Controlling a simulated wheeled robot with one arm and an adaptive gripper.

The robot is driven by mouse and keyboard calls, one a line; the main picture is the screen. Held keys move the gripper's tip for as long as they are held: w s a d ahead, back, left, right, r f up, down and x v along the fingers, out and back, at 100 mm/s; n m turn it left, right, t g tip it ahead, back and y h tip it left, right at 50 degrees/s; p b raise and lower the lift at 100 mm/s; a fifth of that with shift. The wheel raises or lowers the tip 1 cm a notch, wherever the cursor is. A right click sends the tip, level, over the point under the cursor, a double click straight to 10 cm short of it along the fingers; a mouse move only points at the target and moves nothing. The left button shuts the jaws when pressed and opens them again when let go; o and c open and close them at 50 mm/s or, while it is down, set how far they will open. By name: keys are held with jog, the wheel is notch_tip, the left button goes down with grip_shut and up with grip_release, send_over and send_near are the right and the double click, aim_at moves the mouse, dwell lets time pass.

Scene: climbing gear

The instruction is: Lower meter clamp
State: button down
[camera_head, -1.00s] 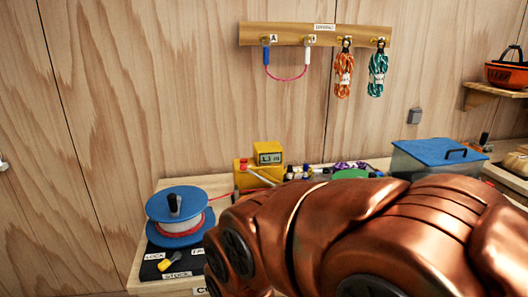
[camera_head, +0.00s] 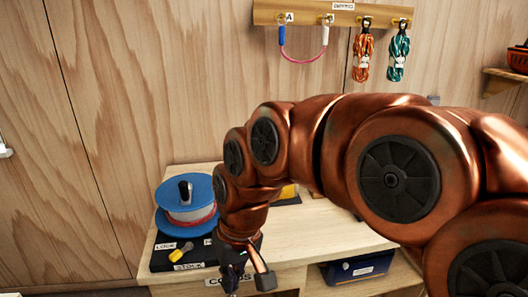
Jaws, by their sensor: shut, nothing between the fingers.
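The yellow length meter (camera_head: 288,192) stands on the bench at the back. My arm covers nearly all of it, so its display and its clamp are hidden in the head view. A blue cord reel (camera_head: 188,205) with pinkish-red cord stands to the left of it, on a black board. My gripper (camera_head: 231,284) hangs downward in front of the bench's front edge, near the cords label, below and in front of the meter. Its dark fingers are shut and hold nothing. They are apart from the meter.
A yellow-handled tool (camera_head: 181,251) lies on the black board (camera_head: 160,262) beside the reel. A wooden wall rail (camera_head: 310,14) holds a pink cord and two rope bundles. A blue bin (camera_head: 358,269) sits under the bench. The benchtop right of the reel is partly hidden by my arm.

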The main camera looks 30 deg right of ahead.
jog(key=w+d+r+m+t+y+b, duration=0.1)
jog(key=w+d+r+t+b, duration=0.2)
jog(key=w, duration=0.6)
jog(key=w+d+r+m+t+y, duration=0.1)
jog(key=w+d+r+t, duration=0.1)
jog(key=w+d+r, duration=0.55)
jog(key=w+d+r+m+t+h+b, duration=0.1)
jog(key=w+d, duration=0.3)
jog(key=d, duration=0.7)
jog(key=w+d+r+m+t+h+b, duration=0.1)
jog(key=w+d+m+t, duration=0.3)
jog(key=d, duration=0.8)
jog(key=shift+r+m+b, duration=0.3)
jog(key=shift+r+b, duration=0.4)
jog(key=shift+r, duration=0.05)
jog(key=s+a+f+p+x, duration=0.1)
jog(key=a+p+x, duration=0.1)
jog(key=x, duration=1.1)
jog(key=shift+p, duration=0.35)
